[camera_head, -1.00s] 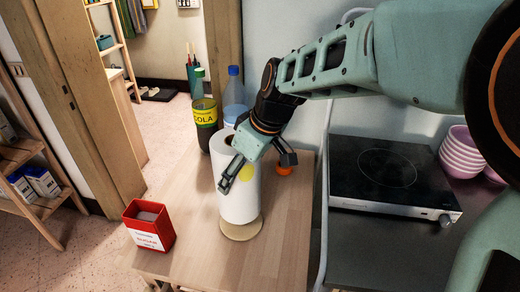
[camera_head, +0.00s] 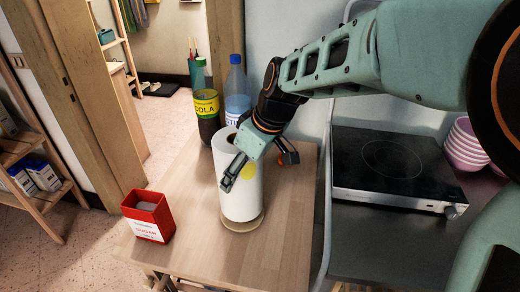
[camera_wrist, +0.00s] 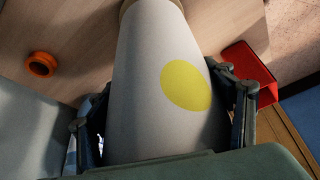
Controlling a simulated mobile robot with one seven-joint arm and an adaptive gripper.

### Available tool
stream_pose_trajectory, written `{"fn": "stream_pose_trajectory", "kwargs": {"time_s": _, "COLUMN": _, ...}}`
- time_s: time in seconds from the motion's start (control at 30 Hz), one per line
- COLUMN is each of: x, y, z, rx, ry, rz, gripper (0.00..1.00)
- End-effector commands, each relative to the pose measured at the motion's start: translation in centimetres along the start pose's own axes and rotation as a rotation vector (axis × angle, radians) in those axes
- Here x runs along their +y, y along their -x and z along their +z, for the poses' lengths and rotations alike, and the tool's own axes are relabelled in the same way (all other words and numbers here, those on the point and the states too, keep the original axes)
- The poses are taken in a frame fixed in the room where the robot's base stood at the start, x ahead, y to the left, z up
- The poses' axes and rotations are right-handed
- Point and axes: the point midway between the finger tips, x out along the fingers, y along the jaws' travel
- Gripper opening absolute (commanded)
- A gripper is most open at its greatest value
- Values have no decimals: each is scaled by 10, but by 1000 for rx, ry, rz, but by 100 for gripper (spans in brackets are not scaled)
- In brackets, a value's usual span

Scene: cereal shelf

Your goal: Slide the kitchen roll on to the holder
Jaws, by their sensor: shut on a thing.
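The kitchen roll (camera_head: 240,190) is a white upright cylinder with a yellow spot and a dark hole in its top. It stands over the round wooden base of the holder (camera_head: 243,227), whose front rim shows below it. I cannot tell whether the roll touches the base, and the holder's post is hidden. My gripper (camera_head: 258,164) is shut on the roll, one finger on each side of its upper part. In the wrist view the roll (camera_wrist: 150,90) fills the space between the fingers, and a bit of the wooden base (camera_wrist: 127,4) shows at its far end.
A red sugar tin (camera_head: 148,215) stands left of the roll. An orange ring (camera_wrist: 42,64) lies on the table. A black hob (camera_head: 388,165) and pink bowls (camera_head: 464,145) are at the right.

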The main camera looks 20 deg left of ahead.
Motion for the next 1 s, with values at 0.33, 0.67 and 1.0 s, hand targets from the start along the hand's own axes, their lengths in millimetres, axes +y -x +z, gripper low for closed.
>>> {"fn": "stream_pose_trajectory", "kwargs": {"time_s": 0.33, "x": 0, "y": -11, "z": 4, "rx": 1, "ry": 0, "rz": 1, "gripper": 44}}
{"fn": "stream_pose_trajectory", "kwargs": {"time_s": 0.67, "x": 0, "y": -20, "z": 8, "rx": 1, "ry": 0, "rz": 1, "gripper": 44}}
{"fn": "stream_pose_trajectory", "kwargs": {"time_s": 1.0, "x": 0, "y": -24, "z": 10, "rx": 1, "ry": 0, "rz": 1, "gripper": 86}}
